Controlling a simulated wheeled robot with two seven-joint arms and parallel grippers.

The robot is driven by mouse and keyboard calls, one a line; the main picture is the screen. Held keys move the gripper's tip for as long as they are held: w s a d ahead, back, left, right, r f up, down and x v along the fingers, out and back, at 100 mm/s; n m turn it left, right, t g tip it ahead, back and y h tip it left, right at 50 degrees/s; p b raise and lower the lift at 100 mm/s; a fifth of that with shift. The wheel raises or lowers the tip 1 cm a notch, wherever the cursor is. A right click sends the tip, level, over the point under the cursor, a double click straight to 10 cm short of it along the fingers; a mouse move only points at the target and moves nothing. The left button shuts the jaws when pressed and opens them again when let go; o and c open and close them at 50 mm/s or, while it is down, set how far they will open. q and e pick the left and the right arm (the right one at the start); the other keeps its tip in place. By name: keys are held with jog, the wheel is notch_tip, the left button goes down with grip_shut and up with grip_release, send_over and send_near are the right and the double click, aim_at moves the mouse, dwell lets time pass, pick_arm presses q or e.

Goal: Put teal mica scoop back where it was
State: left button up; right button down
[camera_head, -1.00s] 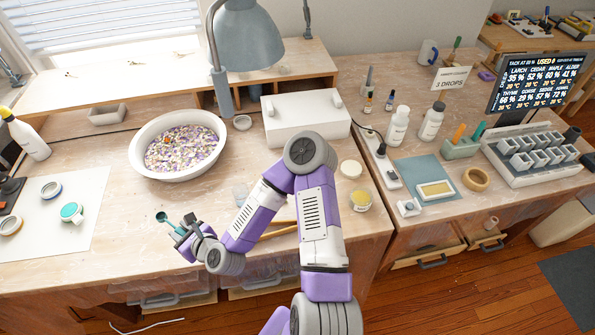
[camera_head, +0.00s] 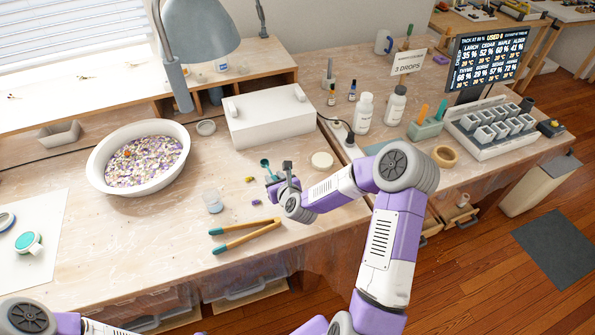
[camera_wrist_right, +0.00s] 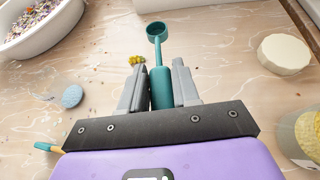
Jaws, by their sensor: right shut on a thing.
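My right gripper (camera_head: 280,174) is shut on the teal scoop (camera_head: 265,163) and holds it above the wooden bench, between the white box and the tongs. In the right wrist view the teal scoop's handle (camera_wrist_right: 160,88) sits between the two grey fingers (camera_wrist_right: 160,92), with its round bowl pointing away from the gripper. A white tub with teal contents (camera_head: 29,242) lies on the white sheet (camera_head: 45,215) at the left. My left gripper is not in view; only part of my left arm shows at the bottom left.
Teal-tipped tongs (camera_head: 245,234) and a small clear cup (camera_head: 212,201) lie left of my gripper. A large white bowl of flakes (camera_head: 97,170) stands further left. The white box (camera_head: 270,116) is behind; a pale disc (camera_head: 322,160) is to the right. A green holder (camera_head: 425,130) stands far right.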

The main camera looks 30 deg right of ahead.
jog(key=w+d+m+h+b, duration=0.1)
jog(key=w+d, duration=0.1)
jog(key=d, duration=0.6)
jog(key=shift+s+a+f+b, duration=0.15)
jog(key=shift+f+b, duration=0.85)
jog(key=shift+f, duration=0.55)
jog(key=shift+s+d+f+b, duration=0.1)
jog(key=shift+f+b, duration=0.9)
jog(key=shift+f, duration=0.5)
jog(key=shift+f+b, duration=0.65)
jog(key=c, duration=0.8)
grip_release()
jog(key=shift+o, duration=0.2)
jog(key=shift+s+r, duration=0.1)
jog(key=p+v, duration=0.2)
jog(key=v, duration=0.5)
jog(key=shift+s+a+r, duration=0.15)
